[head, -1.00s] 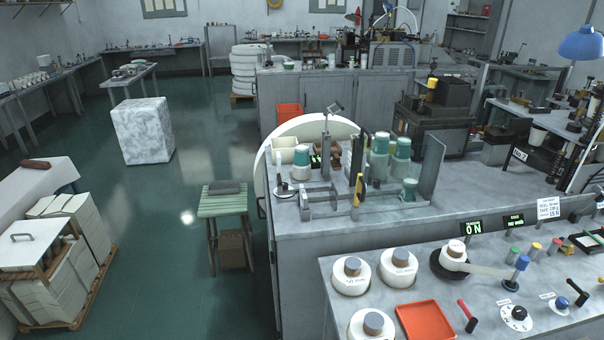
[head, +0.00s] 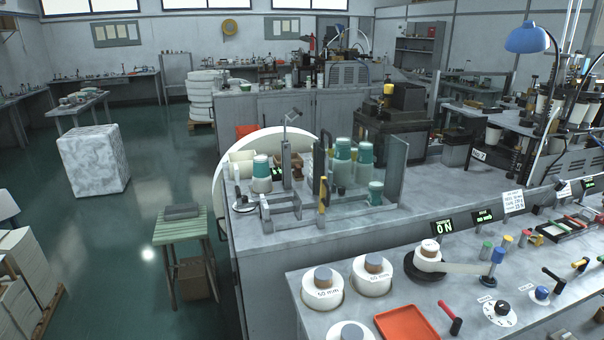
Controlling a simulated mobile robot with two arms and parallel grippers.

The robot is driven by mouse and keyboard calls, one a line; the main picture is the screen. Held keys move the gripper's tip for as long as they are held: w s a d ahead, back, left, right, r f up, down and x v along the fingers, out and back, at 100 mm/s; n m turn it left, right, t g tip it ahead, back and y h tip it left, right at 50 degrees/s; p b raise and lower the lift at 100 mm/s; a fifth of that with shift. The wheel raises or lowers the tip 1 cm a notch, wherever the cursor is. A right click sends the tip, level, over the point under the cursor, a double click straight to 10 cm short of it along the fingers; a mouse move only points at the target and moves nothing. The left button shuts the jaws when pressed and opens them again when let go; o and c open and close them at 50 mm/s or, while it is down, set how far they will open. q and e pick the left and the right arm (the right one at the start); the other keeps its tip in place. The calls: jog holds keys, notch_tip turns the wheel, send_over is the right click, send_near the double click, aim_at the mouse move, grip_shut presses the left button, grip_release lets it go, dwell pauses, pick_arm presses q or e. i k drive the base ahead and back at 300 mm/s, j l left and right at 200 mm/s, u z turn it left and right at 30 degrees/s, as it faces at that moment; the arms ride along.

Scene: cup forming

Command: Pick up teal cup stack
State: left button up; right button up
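Several teal and white cup stacks stand in a fixture on the grey bench in the head view. One teal-topped stack (head: 261,174) stands upright at the fixture's left. A taller group (head: 342,162) stands right of centre, with another tall teal-banded stack (head: 365,158) beside it. A short teal cup (head: 376,193) stands at the front right of the fixture. I cannot tell which of these the task means. Neither of my grippers is in view.
The grey bench (head: 300,236) carries the fixture's upright plates. On the nearer bench are an orange tray (head: 407,323), white round weights (head: 372,274) and a lever device (head: 428,254). A green stool (head: 181,228) stands on open floor at left.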

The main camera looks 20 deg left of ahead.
aim_at(262, 181)
jog(key=i+j+z, duration=0.2)
jog(key=j, duration=0.15)
jog(key=i+j+z, duration=0.2)
jog(key=j+z, duration=0.2)
jog(key=j, duration=0.25)
jog(key=j+z, duration=0.2)
jog(key=j, duration=0.2)
